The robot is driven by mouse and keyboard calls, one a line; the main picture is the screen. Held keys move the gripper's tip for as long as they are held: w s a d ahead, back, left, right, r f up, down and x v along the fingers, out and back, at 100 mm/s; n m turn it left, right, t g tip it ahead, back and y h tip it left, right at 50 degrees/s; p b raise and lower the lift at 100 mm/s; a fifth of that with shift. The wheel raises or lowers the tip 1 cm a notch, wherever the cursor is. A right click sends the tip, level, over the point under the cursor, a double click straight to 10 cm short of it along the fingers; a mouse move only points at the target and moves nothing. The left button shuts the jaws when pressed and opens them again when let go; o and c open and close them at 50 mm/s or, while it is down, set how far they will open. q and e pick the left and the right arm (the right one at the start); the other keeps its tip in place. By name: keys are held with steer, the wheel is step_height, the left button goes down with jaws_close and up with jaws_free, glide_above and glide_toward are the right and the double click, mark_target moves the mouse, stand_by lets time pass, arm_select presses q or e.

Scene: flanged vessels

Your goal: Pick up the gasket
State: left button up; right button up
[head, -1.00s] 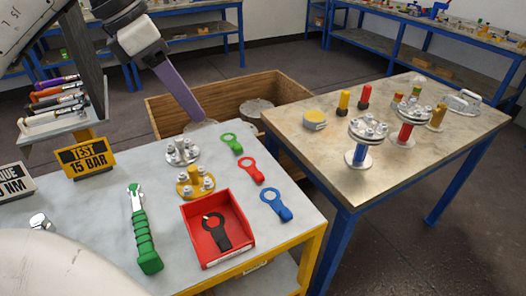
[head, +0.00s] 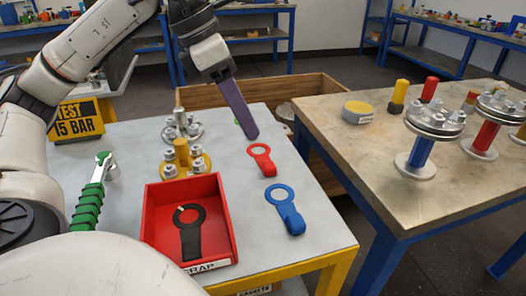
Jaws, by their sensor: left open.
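Several ring gaskets with tabs lie on the grey table top. A red gasket (head: 262,160) and a blue gasket (head: 287,208) lie flat at the right side. A black gasket (head: 190,230) lies inside a red scrap tray (head: 228,222). A green gasket (head: 237,122) is almost wholly hidden behind my left gripper (head: 246,122); only a sliver shows. My left gripper reaches down from the top with its purple finger over the table's far right edge. It is open and holds nothing that I can see. Contact with the green gasket cannot be told. My right gripper is out of view.
A silver flange (head: 182,130) and a yellow flange (head: 183,160) stand left of the gaskets. A green-handled wrench (head: 88,205) lies further left. A wooden crate (head: 290,88) stands behind. A second table (head: 385,130) with flanged vessels is at the right.

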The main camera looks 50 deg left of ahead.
mark_target(269, 164)
arm_select(q)
steer(key=b+x, duration=0.1)
steer(key=x, duration=0.2)
steer(key=b+x, duration=0.1)
steer(key=x, duration=0.2)
steer(key=shift+s+f, duration=0.15)
steer(key=shift+f, duration=0.1)
steer(key=x, duration=0.2)
steer(key=b+x, duration=0.1)
steer(key=x, duration=0.2)
steer(key=shift+d, duration=0.2)
steer(key=shift+f, duration=0.1)
steer(key=c, duration=1)
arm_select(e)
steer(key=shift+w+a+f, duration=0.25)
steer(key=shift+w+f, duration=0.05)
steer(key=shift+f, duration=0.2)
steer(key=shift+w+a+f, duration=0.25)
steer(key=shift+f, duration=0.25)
arm_select(q)
steer(key=shift+o, duration=0.2)
